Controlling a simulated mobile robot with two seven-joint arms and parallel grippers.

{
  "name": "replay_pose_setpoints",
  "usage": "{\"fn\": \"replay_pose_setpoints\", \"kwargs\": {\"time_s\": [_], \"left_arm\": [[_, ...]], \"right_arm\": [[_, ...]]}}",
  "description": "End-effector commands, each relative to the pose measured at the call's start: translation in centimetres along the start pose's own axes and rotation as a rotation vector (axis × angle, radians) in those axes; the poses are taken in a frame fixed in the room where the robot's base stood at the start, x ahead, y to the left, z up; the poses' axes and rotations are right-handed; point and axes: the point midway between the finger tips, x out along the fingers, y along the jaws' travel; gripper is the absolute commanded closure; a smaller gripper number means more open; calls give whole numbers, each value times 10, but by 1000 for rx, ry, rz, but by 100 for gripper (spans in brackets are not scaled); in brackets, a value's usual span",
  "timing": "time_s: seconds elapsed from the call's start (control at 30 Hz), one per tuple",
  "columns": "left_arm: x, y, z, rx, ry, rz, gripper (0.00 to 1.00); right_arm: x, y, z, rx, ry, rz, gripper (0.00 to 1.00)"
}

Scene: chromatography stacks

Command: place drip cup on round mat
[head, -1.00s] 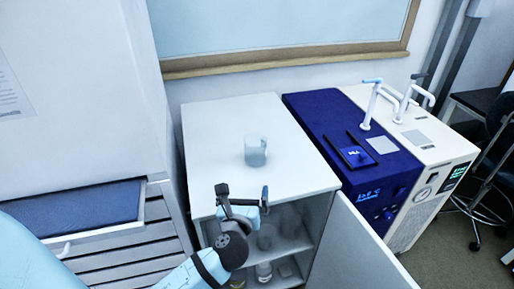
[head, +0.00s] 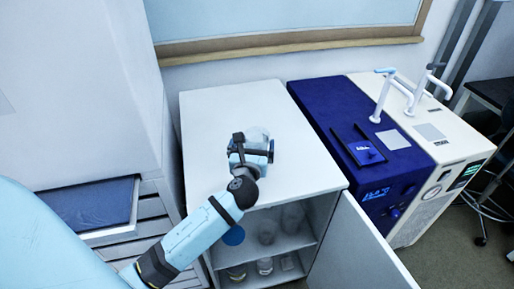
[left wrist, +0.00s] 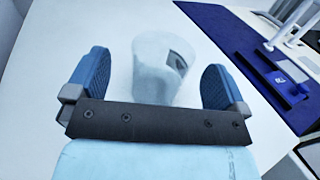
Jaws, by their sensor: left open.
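The drip cup (head: 257,134), a pale translucent cup, stands upright on the white cabinet top (head: 215,120), partly hidden in the head view by my left gripper (head: 253,148). In the left wrist view the cup (left wrist: 158,68) appears between the two blue fingers of my left gripper (left wrist: 155,65). The fingers are open, with a visible gap on both sides of the cup. A round blue disc (head: 233,235), which looks like the round mat, lies inside the open cabinet at the left of the upper shelf, partly hidden by my left arm. My right gripper is not in view.
The cabinet door (head: 358,245) stands open to the right. The shelves hold several glass vessels (head: 267,232). A blue and white machine (head: 375,140) with white pipes stands to the right. A drawer unit (head: 135,225) is on the left. The cabinet top is otherwise clear.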

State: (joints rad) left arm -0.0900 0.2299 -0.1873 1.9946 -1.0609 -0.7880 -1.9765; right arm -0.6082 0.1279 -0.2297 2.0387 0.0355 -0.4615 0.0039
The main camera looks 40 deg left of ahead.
Motion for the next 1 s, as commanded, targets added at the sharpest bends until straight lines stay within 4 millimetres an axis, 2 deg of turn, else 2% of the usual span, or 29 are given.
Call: {"fn": "replay_pose_setpoints", "kwargs": {"time_s": [0.4, 0.67, 0.9, 0.97, 1.0], "left_arm": [[50, -6, -4, 0, 0, 0, 0], [52, -6, -5, 0, 1, -1, 0], [52, -6, -5, 0, 1, -1, 53], [52, -6, -5, 0, 1, -1, 63], [52, -6, -5, 0, 1, -1, 63]], "right_arm": [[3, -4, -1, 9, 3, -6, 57], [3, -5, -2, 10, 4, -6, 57], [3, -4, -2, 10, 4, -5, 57], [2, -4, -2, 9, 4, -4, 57], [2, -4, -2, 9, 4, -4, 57]]}}
